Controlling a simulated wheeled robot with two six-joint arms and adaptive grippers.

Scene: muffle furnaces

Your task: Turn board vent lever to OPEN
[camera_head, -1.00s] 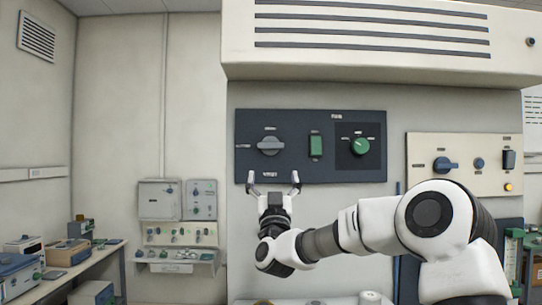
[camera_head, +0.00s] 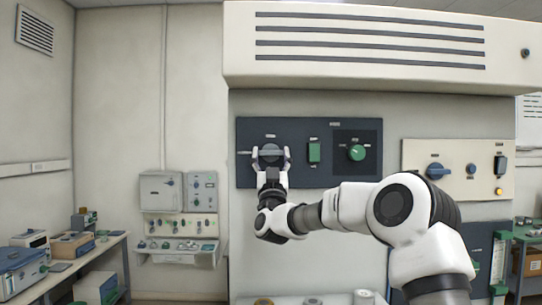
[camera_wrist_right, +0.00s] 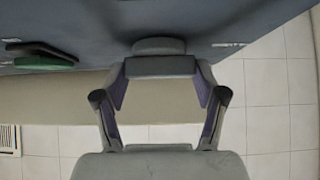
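The vent lever (camera_head: 270,152) is a grey knob with a horizontal bar handle at the left of the dark blue board (camera_head: 320,176). My right gripper (camera_head: 271,156) is at the lever, one finger at each end of the bar. In the right wrist view the grey bar (camera_wrist_right: 160,67) lies between the fingertips of my right gripper (camera_wrist_right: 161,78), which appear to touch both its ends. The small labels around the lever are too small to read. My left gripper is not in view.
A green switch (camera_head: 314,151) and a green knob (camera_head: 356,153) sit right of the lever on the same board. A cream panel (camera_head: 410,158) with a blue knob is farther right. The vented hood (camera_head: 370,68) juts out above. Free floor shows at the left.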

